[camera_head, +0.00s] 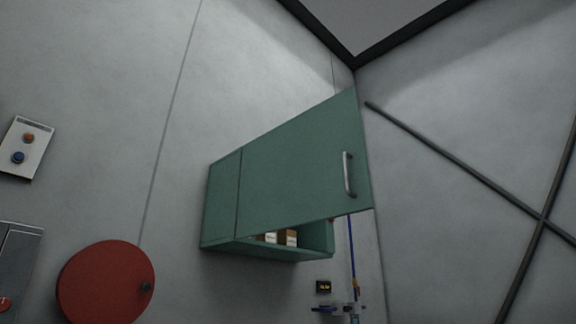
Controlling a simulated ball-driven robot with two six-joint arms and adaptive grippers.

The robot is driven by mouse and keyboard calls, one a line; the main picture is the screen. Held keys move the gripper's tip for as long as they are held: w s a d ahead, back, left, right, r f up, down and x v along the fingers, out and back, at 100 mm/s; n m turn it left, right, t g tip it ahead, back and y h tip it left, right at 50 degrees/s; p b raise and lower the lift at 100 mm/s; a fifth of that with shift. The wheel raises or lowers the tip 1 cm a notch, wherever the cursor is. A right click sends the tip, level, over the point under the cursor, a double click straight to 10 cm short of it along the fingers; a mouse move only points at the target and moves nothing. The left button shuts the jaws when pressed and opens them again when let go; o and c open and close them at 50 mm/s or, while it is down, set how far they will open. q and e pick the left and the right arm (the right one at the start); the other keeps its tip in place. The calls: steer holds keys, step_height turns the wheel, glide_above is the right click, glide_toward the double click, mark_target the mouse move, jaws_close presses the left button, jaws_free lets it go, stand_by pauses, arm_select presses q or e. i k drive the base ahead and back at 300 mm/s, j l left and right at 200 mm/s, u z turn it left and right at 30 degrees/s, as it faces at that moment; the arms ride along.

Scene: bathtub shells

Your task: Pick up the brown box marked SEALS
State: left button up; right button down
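A green wall cabinet (222,200) hangs on the grey wall, and its green door (300,165) with a metal handle (349,175) stands open. The door hides most of the inside. Below its lower edge, brown boxes with white labels show in part on the cabinet floor: one box (290,236) at the right and another (268,237) to its left. The labels are too small to read, so I cannot tell which is marked SEALS. Neither of my grippers is in view.
A red round disc (105,283) is on the wall at lower left, below a button panel (25,148). A small black device (323,287) and a blue pipe (351,255) are below and right of the cabinet. The space directly below the cabinet looks free.

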mark_target(270, 238)
steer(key=i+l+u, duration=0.25)
steer(key=i+l, duration=0.35)
steer(key=i+l+u, duration=0.25)
steer(key=i+l, duration=0.5)
